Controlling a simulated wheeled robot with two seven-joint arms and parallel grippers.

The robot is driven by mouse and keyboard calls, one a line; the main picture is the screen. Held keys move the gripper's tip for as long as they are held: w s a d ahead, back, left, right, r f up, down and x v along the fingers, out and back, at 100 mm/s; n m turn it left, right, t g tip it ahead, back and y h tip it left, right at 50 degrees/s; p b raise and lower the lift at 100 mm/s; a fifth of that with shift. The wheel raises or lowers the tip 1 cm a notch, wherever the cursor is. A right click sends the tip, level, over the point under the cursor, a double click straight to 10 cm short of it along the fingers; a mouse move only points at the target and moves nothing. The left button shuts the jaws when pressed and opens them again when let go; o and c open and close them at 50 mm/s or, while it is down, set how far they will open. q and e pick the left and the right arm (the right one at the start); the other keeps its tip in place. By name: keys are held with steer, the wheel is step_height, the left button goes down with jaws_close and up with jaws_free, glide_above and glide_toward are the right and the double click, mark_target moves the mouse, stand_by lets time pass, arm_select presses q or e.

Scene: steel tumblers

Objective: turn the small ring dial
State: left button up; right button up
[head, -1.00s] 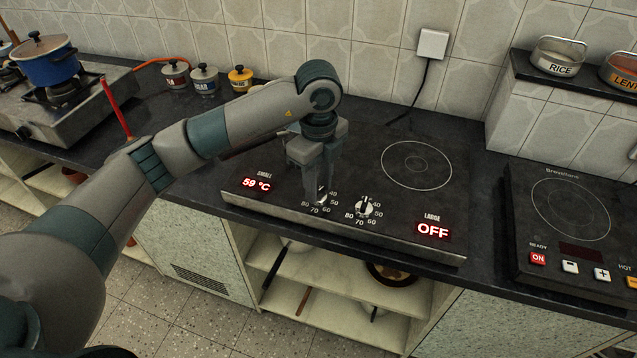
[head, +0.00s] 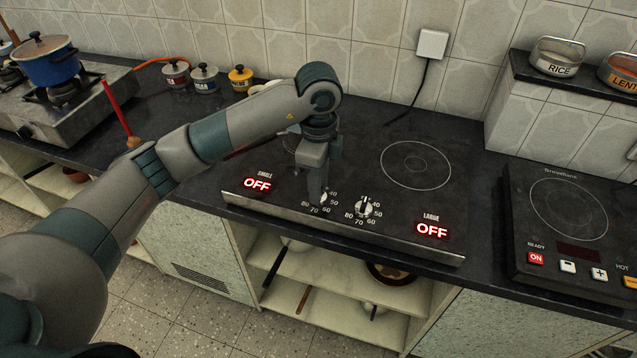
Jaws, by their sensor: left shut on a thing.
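The two-ring hob (head: 400,225) stands on the dark counter. My left gripper (head: 318,198) points down and is shut on the small ring dial (head: 323,198), which is mostly hidden behind the fingers. Numbers up to 80 show around that dial. The small ring display (head: 257,184) reads OFF in red. The large ring dial (head: 364,207) stands free to the right, and the large ring display (head: 432,230) also reads OFF. My right gripper is not in the head view.
A second cooktop (head: 570,225) stands to the right. A blue pot (head: 48,62) sits on a gas stove at the far left. Several small canisters (head: 205,78) stand near the wall. The shelf below the counter (head: 330,290) is open.

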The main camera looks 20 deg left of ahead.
arm_select(q)
steer(key=o, duration=1)
steer(key=shift+o, duration=0.2)
steer(key=shift+r, duration=0.15)
